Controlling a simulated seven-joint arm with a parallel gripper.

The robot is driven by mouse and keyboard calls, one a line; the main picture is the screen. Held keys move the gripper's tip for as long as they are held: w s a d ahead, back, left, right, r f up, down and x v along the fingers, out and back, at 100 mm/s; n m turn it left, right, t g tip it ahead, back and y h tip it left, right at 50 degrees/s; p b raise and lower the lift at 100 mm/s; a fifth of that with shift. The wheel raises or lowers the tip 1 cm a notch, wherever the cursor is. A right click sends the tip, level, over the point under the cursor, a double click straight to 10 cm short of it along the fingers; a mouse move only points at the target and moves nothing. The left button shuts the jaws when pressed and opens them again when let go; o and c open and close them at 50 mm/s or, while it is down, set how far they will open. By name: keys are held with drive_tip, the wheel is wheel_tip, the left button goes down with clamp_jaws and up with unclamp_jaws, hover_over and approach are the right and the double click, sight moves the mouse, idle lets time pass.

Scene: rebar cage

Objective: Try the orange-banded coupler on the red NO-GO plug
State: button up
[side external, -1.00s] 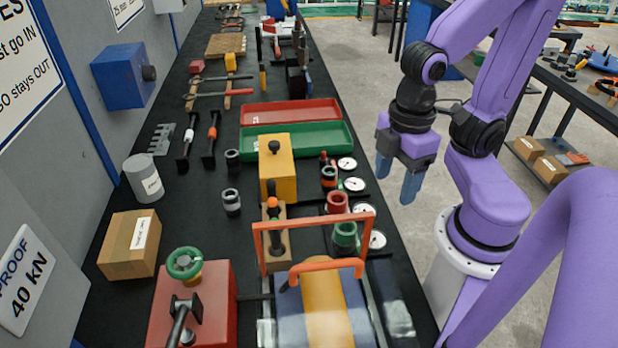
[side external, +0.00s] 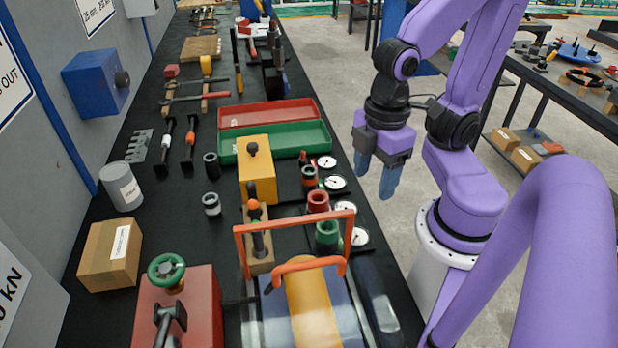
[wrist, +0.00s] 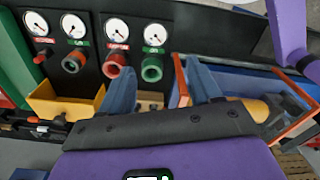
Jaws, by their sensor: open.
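A dark coupler with an orange band (side external: 309,178) stands upright in the gauge row at the right of the bench. It shows in the wrist view (wrist: 73,62) at the second station, under a green label; what it sits on is hidden. A small red plug (side external: 302,157) is just beyond it; in the wrist view this plug (wrist: 40,58) is at the leftmost station, under a red label, and looks bare. I cannot read the labels. My gripper (side external: 374,176) is open and empty, fingers pointing down, to the right of the gauges and apart from both.
A larger red fitting (side external: 318,202) and green fitting (side external: 327,235) continue the row beside dial gauges (side external: 335,183). A yellow block (side external: 256,170) and an orange frame (side external: 296,228) stand close by. Two loose couplers, one dark (side external: 211,165) and one grey (side external: 212,204), stand on the bench.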

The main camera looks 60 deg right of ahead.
wheel_tip(320, 180, up, 4)
drive_tip(key=n, duration=0.3)
hover_over(310, 171)
drive_tip(key=f, duration=1.1)
drive_tip(key=shift+d+f, duration=0.2)
drive_tip(key=shift+d, duration=0.05)
drive_tip(key=shift+a+f, duration=0.2)
drive_tip(key=shift+f, duration=2.85)
clamp_jaws()
